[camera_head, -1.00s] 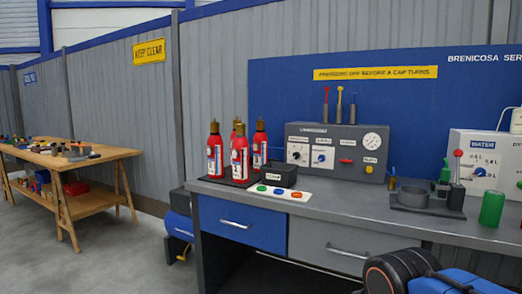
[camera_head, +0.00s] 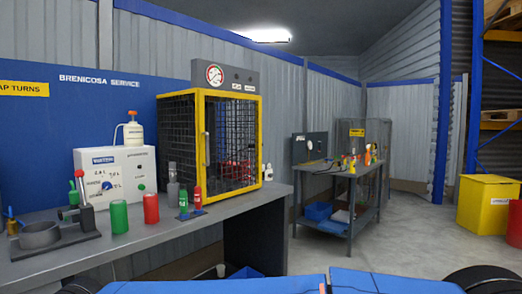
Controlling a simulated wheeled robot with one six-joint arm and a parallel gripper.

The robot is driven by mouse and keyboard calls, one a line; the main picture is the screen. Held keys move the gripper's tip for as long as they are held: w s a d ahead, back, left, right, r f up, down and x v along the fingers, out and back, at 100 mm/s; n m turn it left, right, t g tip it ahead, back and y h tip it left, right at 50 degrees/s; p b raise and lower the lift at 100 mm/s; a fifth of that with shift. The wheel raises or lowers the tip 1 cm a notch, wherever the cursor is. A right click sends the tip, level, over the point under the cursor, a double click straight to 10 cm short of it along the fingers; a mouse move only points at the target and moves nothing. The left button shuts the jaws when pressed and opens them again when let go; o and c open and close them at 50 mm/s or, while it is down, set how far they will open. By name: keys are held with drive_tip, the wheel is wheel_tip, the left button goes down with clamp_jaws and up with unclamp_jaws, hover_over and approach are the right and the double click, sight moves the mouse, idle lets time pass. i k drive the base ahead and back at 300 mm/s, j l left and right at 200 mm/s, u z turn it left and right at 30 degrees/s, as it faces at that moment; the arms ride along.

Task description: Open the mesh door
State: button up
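The mesh door (camera_head: 232,140) is the yellow-framed front of a dark mesh cage (camera_head: 178,135) on the grey bench. It looks shut in its frame. A slim grey upright bar (camera_head: 207,149), likely its handle, shows near the door's left edge. Something red (camera_head: 236,170) shows through the mesh inside the cage. My gripper is not in view; only blue and dark parts of my own body show along the bottom edge.
A second table (camera_head: 340,172) stands behind right. Open floor lies right.

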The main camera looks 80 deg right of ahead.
sight(201, 93)
drive_tip(key=z, duration=2.2)
